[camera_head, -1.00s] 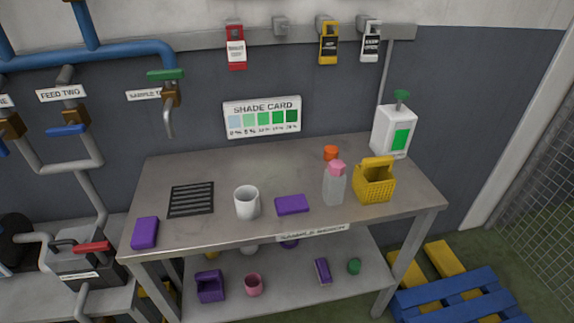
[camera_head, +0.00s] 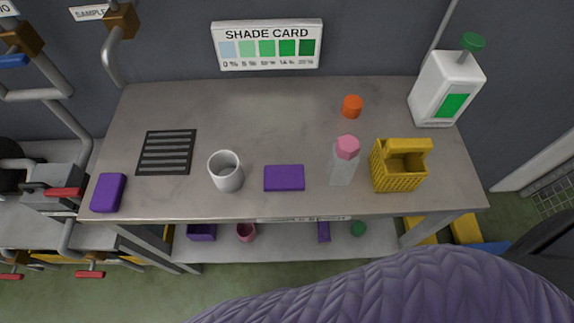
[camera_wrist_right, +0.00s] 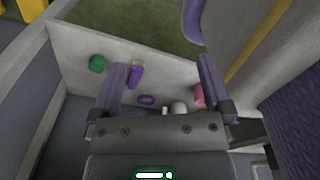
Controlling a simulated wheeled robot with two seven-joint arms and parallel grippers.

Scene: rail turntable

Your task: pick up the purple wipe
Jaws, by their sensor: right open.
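A flat purple block-like piece (camera_head: 284,178) lies on the bench top right of the white mug. A second purple piece (camera_head: 108,193) lies at the bench's left front corner. Both look like possible wipes; I cannot tell which is the purple wipe. A narrower purple item (camera_head: 323,231) sits on the lower shelf and shows in the right wrist view (camera_wrist_right: 136,75). My right gripper (camera_wrist_right: 162,82) is open and empty, facing the lower shelf; it does not show in the head view. My left gripper is not in view.
On the bench top (camera_head: 250,120) stand a white mug (camera_head: 226,173), a black grille (camera_head: 167,152), a pink-capped bottle (camera_head: 343,163), a yellow basket (camera_head: 398,168), an orange cap (camera_head: 352,106) and a white jug (camera_head: 446,88). The lower shelf (camera_head: 285,244) holds a pink cup (camera_head: 246,232) and a green item (camera_head: 358,228).

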